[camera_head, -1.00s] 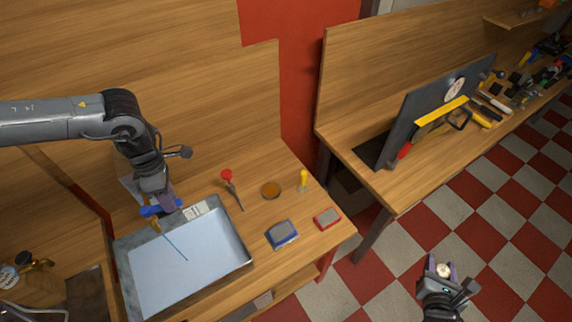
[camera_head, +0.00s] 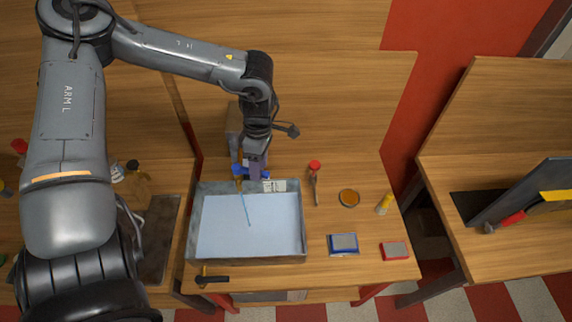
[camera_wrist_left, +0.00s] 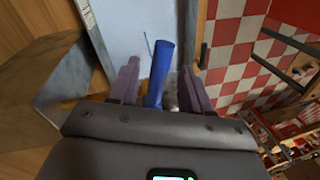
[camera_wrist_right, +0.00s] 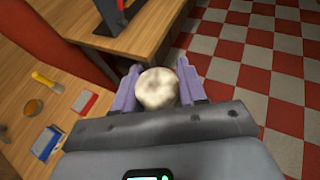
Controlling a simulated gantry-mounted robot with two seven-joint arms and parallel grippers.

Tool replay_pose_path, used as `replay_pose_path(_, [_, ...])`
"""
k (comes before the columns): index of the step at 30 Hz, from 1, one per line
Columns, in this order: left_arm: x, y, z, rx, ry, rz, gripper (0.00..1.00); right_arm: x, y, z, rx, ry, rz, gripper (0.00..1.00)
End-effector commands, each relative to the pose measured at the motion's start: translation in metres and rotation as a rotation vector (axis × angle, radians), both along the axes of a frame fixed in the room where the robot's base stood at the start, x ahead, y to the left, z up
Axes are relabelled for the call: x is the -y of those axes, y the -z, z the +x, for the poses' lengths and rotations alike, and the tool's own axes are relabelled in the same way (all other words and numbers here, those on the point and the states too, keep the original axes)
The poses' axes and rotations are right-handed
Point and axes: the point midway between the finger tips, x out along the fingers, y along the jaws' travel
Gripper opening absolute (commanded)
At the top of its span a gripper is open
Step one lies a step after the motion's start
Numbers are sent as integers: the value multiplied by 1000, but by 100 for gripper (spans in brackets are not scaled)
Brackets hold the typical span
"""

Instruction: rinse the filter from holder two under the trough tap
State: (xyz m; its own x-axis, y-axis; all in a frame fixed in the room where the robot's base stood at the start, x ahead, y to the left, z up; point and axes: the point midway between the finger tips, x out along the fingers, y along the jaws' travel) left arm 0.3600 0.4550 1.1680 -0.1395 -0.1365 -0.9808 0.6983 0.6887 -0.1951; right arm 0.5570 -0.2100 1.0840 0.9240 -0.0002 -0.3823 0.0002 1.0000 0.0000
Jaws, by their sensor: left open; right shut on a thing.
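The trough (camera_head: 247,259) is a shallow grey basin with a pale blue floor. At its back edge is the tap, with a brass spout (camera_head: 239,184) and a blue handle (camera_head: 240,173). A thin blue streak (camera_head: 247,210), like running water, slants from the spout into the trough. My left gripper (camera_head: 254,168) is at the tap; in the left wrist view its open fingers stand either side of the blue handle (camera_wrist_left: 160,72). My right gripper (camera_wrist_right: 158,82), outside the head view, is shut on a round, off-white, stained filter (camera_wrist_right: 156,90), held over the floor.
Right of the trough are a red-topped tool (camera_head: 315,180), an amber dish (camera_head: 349,198), a yellow-handled tool (camera_head: 383,204), a blue-framed pad (camera_head: 343,244) and a red-framed pad (camera_head: 394,251). A hammer-like tool (camera_head: 211,280) lies in front. A second bench (camera_head: 500,255) stands right, across a gap.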

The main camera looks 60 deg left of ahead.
Motion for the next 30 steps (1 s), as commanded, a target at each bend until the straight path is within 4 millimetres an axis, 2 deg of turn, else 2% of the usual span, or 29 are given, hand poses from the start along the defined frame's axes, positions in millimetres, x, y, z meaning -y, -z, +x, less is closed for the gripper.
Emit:
replay_pose_path(12, [-10, -69, 11, 6, 0, 3, 48, 0, 5, 0, 0, 0, 0, 11])
replay_pose_path(18, [-14, -97, 14, 3, 0, 1, 48, 0, 5, 0, 0, 0, 0, 11])
replay_pose_path(24, [-15, -109, 15, 1, 0, -1, 48, 0, 5, 0, 0, 0, 0, 11])
replay_pose_path(30, [-15, -111, 16, 1, 0, -1, 48, 0, 5, 0, 0, 0, 0, 11])
